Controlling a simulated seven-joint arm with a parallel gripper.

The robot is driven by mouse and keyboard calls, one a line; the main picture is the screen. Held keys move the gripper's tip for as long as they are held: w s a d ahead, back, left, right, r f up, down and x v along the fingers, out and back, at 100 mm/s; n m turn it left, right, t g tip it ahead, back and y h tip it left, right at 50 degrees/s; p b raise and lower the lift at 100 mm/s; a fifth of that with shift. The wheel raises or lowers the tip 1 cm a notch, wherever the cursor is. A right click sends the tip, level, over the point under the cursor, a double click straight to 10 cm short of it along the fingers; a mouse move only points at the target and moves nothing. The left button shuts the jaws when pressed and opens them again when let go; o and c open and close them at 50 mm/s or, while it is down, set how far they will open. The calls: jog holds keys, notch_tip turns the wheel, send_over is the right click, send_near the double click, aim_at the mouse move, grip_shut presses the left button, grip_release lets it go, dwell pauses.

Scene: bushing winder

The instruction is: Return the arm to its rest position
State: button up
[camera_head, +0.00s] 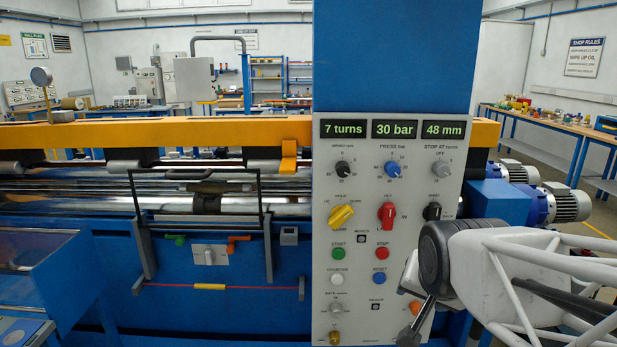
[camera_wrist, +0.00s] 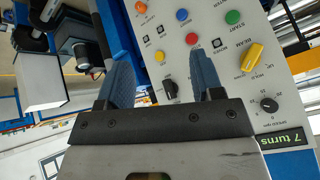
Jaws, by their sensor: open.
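My gripper (camera_wrist: 164,78) is open in the wrist view, with its two blue-padded fingers apart and nothing held between them. Beyond the fingers is the grey control panel (camera_wrist: 215,60), seen turned round, with a black knob showing in the gap. In the head view my white arm reaches in from the right, and its dark wrist (camera_head: 436,258) is in front of the lower right of the control panel (camera_head: 350,215). The fingers are mostly hidden there. I cannot tell from the pictures how far they are from the panel face.
The panel carries a yellow selector (camera_head: 341,215), a red selector (camera_head: 387,213) and several buttons. Its displays read 7 turns, 30 bar and 48 mm. The blue winder with rollers (camera_head: 100,195) stands left. Motors (camera_head: 570,206) and a bench (camera_head: 560,125) are at the right.

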jog(key=s+f+n+g, duration=0.3)
jog(key=s+n+g, duration=0.1)
jog(key=s, duration=0.7)
jog(key=shift+s+a+f+n+g, duration=0.2)
jog(key=shift+a+f+n+g, duration=0.1)
jog(key=shift+a+n, duration=0.15)
jog(key=shift+c, duration=0.6)
